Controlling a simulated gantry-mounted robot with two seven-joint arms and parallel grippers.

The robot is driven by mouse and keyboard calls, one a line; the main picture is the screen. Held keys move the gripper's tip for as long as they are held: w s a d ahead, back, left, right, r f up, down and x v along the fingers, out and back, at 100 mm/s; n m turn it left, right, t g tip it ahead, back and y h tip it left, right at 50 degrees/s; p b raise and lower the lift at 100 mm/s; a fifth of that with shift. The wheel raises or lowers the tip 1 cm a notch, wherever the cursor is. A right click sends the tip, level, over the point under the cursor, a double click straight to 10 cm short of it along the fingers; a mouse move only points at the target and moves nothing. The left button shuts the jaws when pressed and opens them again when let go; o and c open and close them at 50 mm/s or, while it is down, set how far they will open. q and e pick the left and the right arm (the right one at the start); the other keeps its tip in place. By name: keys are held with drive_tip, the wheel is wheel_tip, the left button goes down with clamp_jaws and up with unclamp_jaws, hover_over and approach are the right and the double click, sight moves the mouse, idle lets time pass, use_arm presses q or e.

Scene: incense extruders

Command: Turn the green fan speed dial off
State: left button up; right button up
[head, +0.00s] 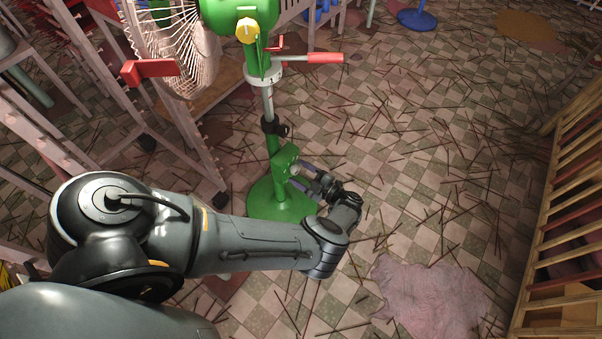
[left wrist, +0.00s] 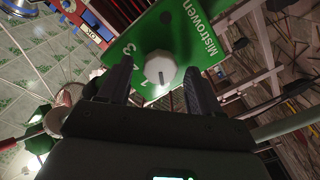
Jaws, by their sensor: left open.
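The green fan stands on a round green base (head: 283,200). Its green control panel (head: 284,157) sits low on the pole and also shows in the left wrist view (left wrist: 210,25), with white lettering and numbers. The white round speed dial (left wrist: 160,68) is on the panel, with a dark pointer line towards the lower side of that picture; I cannot tell the exact setting. My left gripper (head: 304,180) is open in front of the panel. In the left wrist view its fingers (left wrist: 158,80) stand either side of the dial, with gaps visible. My right gripper is not in view.
The fan's white cage (head: 175,45), yellow knob (head: 247,30) and red handle (head: 325,58) are above. Racks stand at left, a wooden rack (head: 565,210) at right. Thin sticks litter the tiled floor; a pinkish cloth-like patch (head: 430,295) lies at the lower right.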

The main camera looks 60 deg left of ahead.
use_arm(q)
drive_tip(key=shift+d, duration=0.15)
drive_tip(key=b+v, duration=0.1)
drive_tip(key=v, duration=0.9)
drive_tip(key=shift+d, duration=0.25)
drive_tip(key=shift+w, duration=0.15)
